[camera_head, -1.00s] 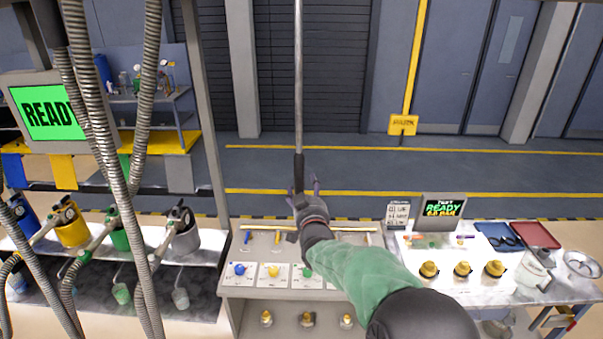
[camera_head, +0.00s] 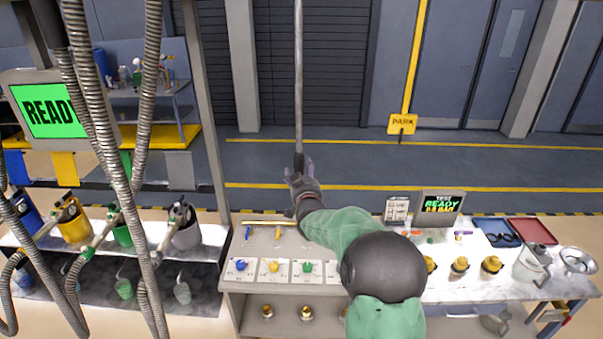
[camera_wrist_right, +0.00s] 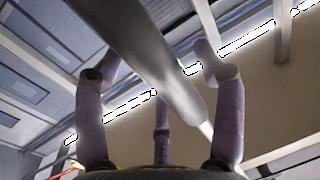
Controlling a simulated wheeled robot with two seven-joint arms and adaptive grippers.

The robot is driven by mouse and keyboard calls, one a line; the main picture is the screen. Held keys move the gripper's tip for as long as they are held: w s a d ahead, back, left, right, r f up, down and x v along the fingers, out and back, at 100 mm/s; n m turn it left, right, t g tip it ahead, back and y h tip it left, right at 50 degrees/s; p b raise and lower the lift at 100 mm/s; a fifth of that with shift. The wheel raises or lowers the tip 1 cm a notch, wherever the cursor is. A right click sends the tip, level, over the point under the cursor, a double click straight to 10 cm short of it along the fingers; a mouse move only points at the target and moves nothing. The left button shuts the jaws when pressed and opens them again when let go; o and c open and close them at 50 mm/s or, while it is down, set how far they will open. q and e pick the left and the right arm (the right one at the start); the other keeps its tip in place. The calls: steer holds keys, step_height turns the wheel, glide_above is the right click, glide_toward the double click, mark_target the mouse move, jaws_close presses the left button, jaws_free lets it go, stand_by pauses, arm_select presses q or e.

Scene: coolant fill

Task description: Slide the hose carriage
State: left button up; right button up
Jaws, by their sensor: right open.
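A thin grey rod (camera_head: 298,80) hangs from above at the middle of the head view and ends in a dark grip. The carriage at its top is out of view. My right gripper (camera_head: 299,172) is at the rod's lower end. In the right wrist view the rod (camera_wrist_right: 165,65) passes between the spread fingers of my right gripper (camera_wrist_right: 155,75). The fingers are open around it; I cannot tell whether any touches it. Grey corrugated hoses (camera_head: 110,120) hang at the left, apart from the rod. My left gripper is not in view.
A bench (camera_head: 245,290) with coloured knobs stands below my right arm. Nozzles and coloured containers stand on the left shelf (camera_head: 200,245). The floor behind the bench is clear.

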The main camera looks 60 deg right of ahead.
jaws_close()
steer(key=shift+s+d+f+b, duration=0.2)
steer(key=shift+s+b, duration=0.1)
steer(key=shift+b, duration=0.3)
steer(key=s+d, duration=0.7)
steer(key=s, duration=0.5)
steer(key=s+d, duration=0.7)
steer(key=s, duration=0.6)
steer(key=shift+s+d+r, duration=0.25)
steer(key=shift+d+r, duration=0.05)
jaws_free()
steer(key=shift+f, duration=0.1)
steer(key=v, duration=1.2)
